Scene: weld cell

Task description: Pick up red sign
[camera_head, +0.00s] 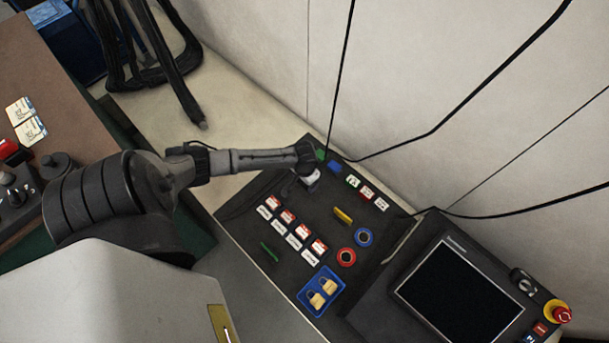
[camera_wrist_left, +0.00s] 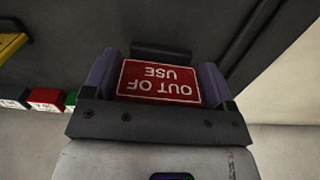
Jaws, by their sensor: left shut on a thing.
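The red sign (camera_wrist_left: 158,82) reads "OUT OF USE" in white, upside down in the left wrist view. It sits between the two fingers of my left gripper (camera_wrist_left: 158,74), which is shut on it. In the head view my left gripper (camera_head: 309,179) is over the upper left part of the dark panel (camera_head: 310,215). There the arm and gripper hide the sign, and I cannot tell whether it is clear of the panel. My right gripper is in neither view.
The panel carries rows of red and white tags (camera_head: 292,228), a yellow piece (camera_head: 343,215), red (camera_head: 346,257) and blue (camera_head: 363,237) rings, and a blue tray (camera_head: 302,297) with padlocks. A screen (camera_head: 459,291) stands right. Black cables (camera_head: 433,131) hang before the wall.

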